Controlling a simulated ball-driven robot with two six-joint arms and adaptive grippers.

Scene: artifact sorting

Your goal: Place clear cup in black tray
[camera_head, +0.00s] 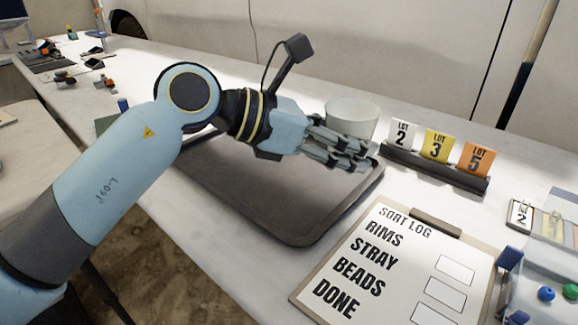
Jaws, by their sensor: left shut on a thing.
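The clear cup (352,112) looks pale and whitish, upright, with its round rim facing up, at the far right corner of the tray. My left gripper (352,152) reaches in from the left and is shut on the cup, its fingers covering the cup's lower part. The black tray (290,222) looks dark grey and lies flat on the table under my left arm, which hides part of it. The cup's base is hidden, so I cannot tell whether it touches the tray. My right gripper is not in view.
A clipboard (390,285) headed "Sort Log" lies in front of the tray at right. A dark holder (435,170) with lot cards 2, 3 and 5 stands right of the cup. A clear box (550,265) with coloured beads is at far right. Small items lie far left.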

